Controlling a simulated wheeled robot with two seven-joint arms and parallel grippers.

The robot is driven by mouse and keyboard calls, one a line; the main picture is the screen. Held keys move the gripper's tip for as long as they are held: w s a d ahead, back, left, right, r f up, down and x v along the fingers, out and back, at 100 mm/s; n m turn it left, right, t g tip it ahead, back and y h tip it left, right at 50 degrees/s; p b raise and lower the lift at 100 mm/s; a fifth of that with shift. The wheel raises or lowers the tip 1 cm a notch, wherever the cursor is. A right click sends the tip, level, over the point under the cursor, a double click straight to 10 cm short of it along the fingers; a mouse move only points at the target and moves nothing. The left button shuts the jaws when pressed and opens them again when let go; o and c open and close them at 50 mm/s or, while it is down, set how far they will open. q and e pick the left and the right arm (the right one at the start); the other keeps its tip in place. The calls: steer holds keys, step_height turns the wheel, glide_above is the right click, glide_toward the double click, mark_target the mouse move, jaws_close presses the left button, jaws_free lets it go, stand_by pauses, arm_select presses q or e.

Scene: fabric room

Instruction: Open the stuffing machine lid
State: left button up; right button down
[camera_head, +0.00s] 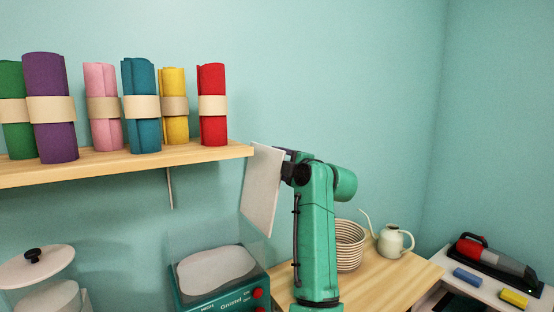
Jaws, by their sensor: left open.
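A teal machine (224,296) with red knobs and white lettering stands at the bottom middle, cut off by the lower edge. Its top shows a white rounded area (217,268), and a faint clear panel seems to rise around it; I cannot tell how the lid sits. My green left arm rises right of the machine. My left gripper (286,158) is a small dark part at the arm's upper end, mostly hidden, open, beside a pale flat panel (262,192). I cannot tell whether they touch. My right gripper is out of view.
A wooden shelf (120,166) at upper left holds several fabric rolls. A white lid with a black knob (36,266) tops a container at lower left. A wooden table (395,278) bears a basket (349,246) and a watering can (391,242). A red-grey tool (495,258) lies far right.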

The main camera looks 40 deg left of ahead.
arm_select(q)
steer(key=shift+w+f, duration=0.1)
jaws_close()
steer(key=shift+a, duration=0.15)
stand_by(1.1)
